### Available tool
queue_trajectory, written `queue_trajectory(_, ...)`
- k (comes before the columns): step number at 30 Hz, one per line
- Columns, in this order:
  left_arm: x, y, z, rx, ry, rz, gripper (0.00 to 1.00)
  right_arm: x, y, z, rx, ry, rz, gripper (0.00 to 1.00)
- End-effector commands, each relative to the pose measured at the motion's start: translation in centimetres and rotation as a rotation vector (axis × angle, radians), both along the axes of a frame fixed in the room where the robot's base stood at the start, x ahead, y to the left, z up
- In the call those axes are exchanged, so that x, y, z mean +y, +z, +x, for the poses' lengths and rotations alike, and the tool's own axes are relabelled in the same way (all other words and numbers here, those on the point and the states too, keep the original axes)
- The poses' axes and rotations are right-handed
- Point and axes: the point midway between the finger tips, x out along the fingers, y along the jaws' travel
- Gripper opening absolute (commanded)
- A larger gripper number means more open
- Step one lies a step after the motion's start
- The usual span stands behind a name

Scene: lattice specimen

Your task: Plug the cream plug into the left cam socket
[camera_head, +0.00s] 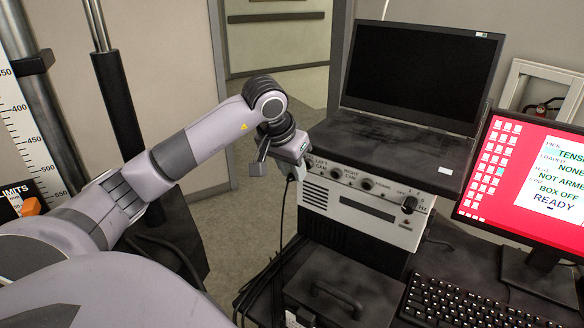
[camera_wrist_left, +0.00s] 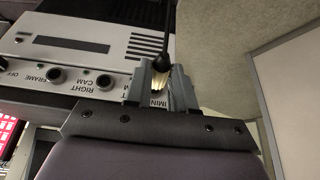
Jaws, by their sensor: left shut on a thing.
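My left gripper (camera_head: 299,170) is at the left end of the pale control box's front panel (camera_head: 335,196). In the left wrist view, the left gripper (camera_wrist_left: 158,88) is shut on the cream plug (camera_wrist_left: 157,80), with its black cable running up the picture. In the head view the plug is mostly hidden by the gripper. The panel's LEFT CAM label (camera_head: 320,162) shows beside the gripper. The left cam socket appears hidden behind the gripper, and I cannot tell whether the plug touches it. My right gripper is not in view.
Two round sockets (camera_head: 337,172) (camera_head: 367,184) and a black knob (camera_head: 408,204) lie further right on the panel. A laptop (camera_head: 420,72) stands on the box. A red-screened monitor (camera_head: 530,170) and keyboard (camera_head: 480,305) are at right. Black cables (camera_head: 265,285) hang below the gripper.

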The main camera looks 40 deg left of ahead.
Motion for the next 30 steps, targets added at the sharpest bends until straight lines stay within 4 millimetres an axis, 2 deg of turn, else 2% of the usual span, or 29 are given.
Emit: queue_trajectory(30, 0.1, 0.0, 1.1, 0.0, -0.001, -0.002, 0.0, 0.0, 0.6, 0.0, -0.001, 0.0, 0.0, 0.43)
